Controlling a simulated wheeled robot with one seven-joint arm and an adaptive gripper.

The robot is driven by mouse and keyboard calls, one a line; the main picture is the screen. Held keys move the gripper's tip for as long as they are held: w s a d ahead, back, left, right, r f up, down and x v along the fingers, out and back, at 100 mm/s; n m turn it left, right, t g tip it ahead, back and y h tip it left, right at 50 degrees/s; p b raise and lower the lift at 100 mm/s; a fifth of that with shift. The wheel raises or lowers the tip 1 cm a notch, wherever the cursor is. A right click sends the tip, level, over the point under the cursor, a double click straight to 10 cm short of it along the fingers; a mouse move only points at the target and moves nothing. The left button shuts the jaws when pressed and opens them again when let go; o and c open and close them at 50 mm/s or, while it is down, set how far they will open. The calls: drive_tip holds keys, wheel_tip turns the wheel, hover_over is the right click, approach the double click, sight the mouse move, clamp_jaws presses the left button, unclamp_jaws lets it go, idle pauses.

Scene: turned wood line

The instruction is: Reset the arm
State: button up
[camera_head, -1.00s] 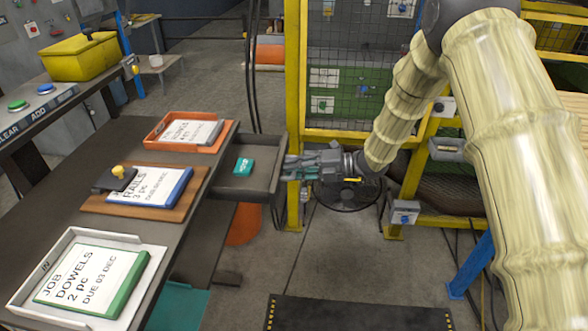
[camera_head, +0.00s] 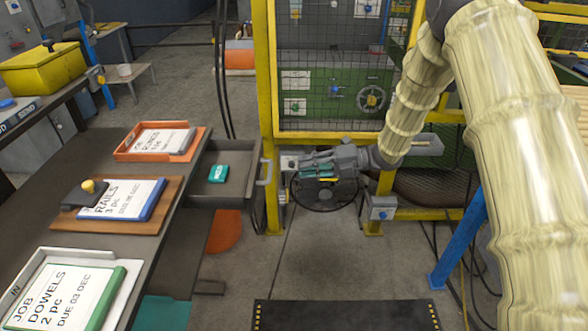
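My gripper (camera_head: 303,166) is at mid-frame, level and pointing left, in front of the yellow-framed machine guard. It is just right of the open drawer (camera_head: 205,196) and apart from the drawer's handle (camera_head: 265,172). Nothing shows held in it. Its fingers are small and seen from the side, so their opening is unclear. My arm reaches down to it from the upper right in a bent pose. A small teal block (camera_head: 218,173) lies in the drawer.
The dark bench (camera_head: 110,248) at left bears an orange tray (camera_head: 193,151), a brown board (camera_head: 120,225) and a white tray (camera_head: 30,268), each with a job card. The yellow guard post (camera_head: 267,120) stands close behind my gripper. The floor (camera_head: 330,265) below is open.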

drive_tip(key=shift+d+r, duration=0.1)
drive_tip(key=shift+d, duration=0.3)
drive_tip(key=s+d+f+m+t+h, duration=0.25)
drive_tip(key=s+f+m, duration=0.25)
drive_tip(key=f+m, duration=0.35)
drive_tip(key=s+d+f+m+t+h, duration=0.1)
drive_tip(key=s+f+m+t+h, duration=0.1)
drive_tip(key=s+f+m+h, duration=0.45)
drive_tip(key=s+d+f+m+t, duration=0.25)
drive_tip(key=f+m, duration=0.55)
drive_tip(key=f, duration=0.5)
drive_tip(key=s+d+f+m+g+h, duration=0.2)
drive_tip(key=s+m, duration=0.2)
drive_tip(key=s, duration=0.7)
drive_tip(key=s+d+f+m+g+h, duration=0.2)
drive_tip(key=s+d+f+m+g, duration=0.1)
drive_tip(key=s, duration=0.7)
drive_tip(key=s+d+f+m+g+h, duration=0.2)
drive_tip(key=s+m, duration=0.3)
drive_tip(key=s, duration=0.6)
drive_tip(key=shift+s+d+f+m+g+h, duration=0.35)
drive_tip(key=shift+f+g+h, duration=0.1)
drive_tip(key=shift+g, duration=0.15)
